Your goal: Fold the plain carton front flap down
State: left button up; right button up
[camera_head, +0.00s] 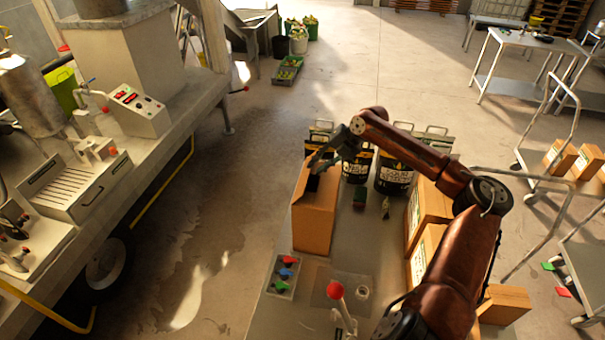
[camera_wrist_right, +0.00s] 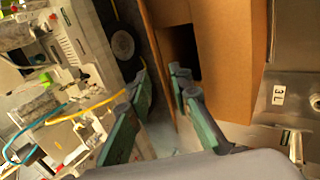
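The plain brown carton (camera_head: 313,222) stands upright on the metal table in the head view. Its upper part is partly hidden by my right gripper (camera_head: 318,166), which reaches over the top from the far side. The carton fills the upper middle of the right wrist view (camera_wrist_right: 228,65), with a dark opening (camera_wrist_right: 181,50) in it. The front flap is not clearly distinguishable. My left gripper is not in view.
Black labelled tubs (camera_head: 394,175) stand behind the carton. Other cartons (camera_head: 426,215) line the table's right side. A tray of coloured items (camera_head: 283,276) and a red-knobbed lever (camera_head: 335,291) are in front. Open floor (camera_head: 215,235) lies to the left.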

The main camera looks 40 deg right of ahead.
aim_at(308, 172)
jog(key=x, duration=0.4)
jog(key=shift+w+p, duration=0.15)
jog(key=shift+p, duration=0.25)
jog(key=shift+x, duration=0.75)
grip_shut()
